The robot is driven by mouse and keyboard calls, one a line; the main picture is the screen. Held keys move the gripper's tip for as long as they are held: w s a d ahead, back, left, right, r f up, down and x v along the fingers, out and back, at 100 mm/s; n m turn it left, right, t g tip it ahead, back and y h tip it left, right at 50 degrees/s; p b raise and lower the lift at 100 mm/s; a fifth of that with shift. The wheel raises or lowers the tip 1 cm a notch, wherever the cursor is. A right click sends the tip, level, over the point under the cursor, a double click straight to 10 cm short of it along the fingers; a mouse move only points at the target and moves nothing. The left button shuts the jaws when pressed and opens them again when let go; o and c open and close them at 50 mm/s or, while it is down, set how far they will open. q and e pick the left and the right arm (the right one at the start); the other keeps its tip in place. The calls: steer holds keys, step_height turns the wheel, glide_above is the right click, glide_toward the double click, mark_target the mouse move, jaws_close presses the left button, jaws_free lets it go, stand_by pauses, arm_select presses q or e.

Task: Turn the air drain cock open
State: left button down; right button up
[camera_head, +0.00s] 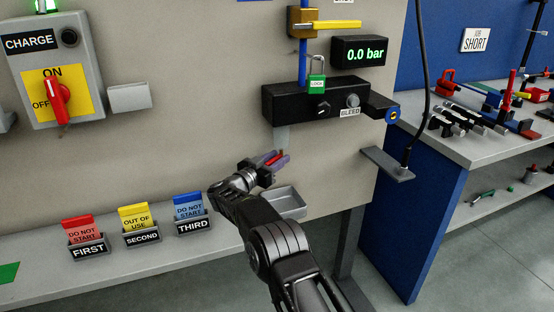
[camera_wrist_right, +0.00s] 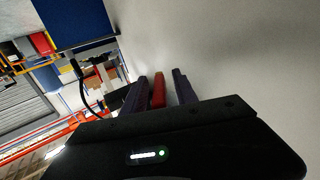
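A short grey pipe (camera_head: 282,139) hangs under the black valve block (camera_head: 290,104). A red lever-like piece (camera_head: 271,158), seemingly the drain cock's handle, shows near the pipe's lower end; the cock's body is hidden. My right gripper (camera_head: 272,160) is at this piece, with a finger on either side. In the right wrist view the red piece (camera_wrist_right: 158,90) lies between the two dark purple fingers (camera_wrist_right: 160,92). A narrow gap shows between it and the right-hand finger; it lies close to the other. My left gripper is not in view.
A green padlock (camera_head: 317,84), a BLEED knob (camera_head: 353,101) and a display reading 0.0 bar (camera_head: 359,51) are above. A yellow lever (camera_head: 333,25) crosses the blue pipe. A grey tray (camera_head: 287,203) sits below my gripper. Tag holders (camera_head: 143,237) line the lower left ledge.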

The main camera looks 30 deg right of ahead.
steer(key=shift+a, duration=0.1)
steer(key=v, duration=0.7)
steer(key=shift+s+a+b, duration=0.2)
steer(key=shift+a+b, duration=0.1)
steer(key=shift+b, duration=0.15)
steer(key=shift+c, duration=0.4)
